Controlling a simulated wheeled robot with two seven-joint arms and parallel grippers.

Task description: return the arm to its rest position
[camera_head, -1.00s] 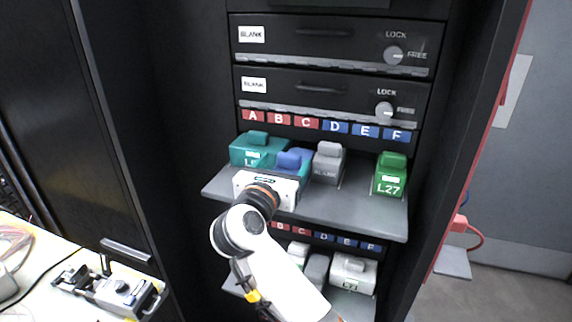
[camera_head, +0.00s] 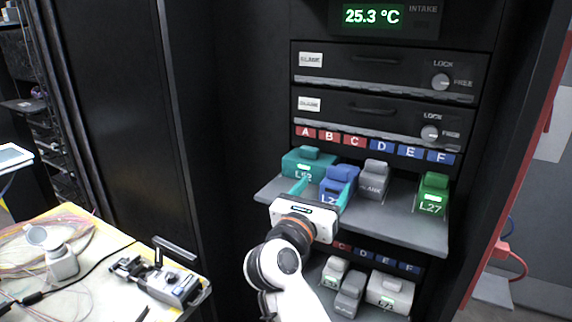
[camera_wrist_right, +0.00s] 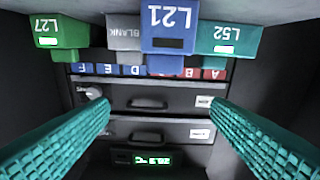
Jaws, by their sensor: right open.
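My right arm reaches to the upper shelf of the rack. Its gripper (camera_head: 322,192) has a white body and teal fingers. It is open, just in front of the blue L21 module (camera_head: 341,179). In the right wrist view the fingers (camera_wrist_right: 160,104) are spread wide with nothing gripped between them. The L21 module (camera_wrist_right: 169,25) shows upside down at the top there, apart from both fingertips. My left gripper is in neither view.
Teal L52 (camera_head: 306,163), grey BLANK (camera_head: 374,178) and green L27 (camera_head: 433,195) modules share the shelf (camera_head: 400,228). A lower shelf holds pale modules (camera_head: 388,293). A table (camera_head: 95,285) at left bears a small device (camera_head: 172,284) and cables. Dark cabinet panels flank the arm's left.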

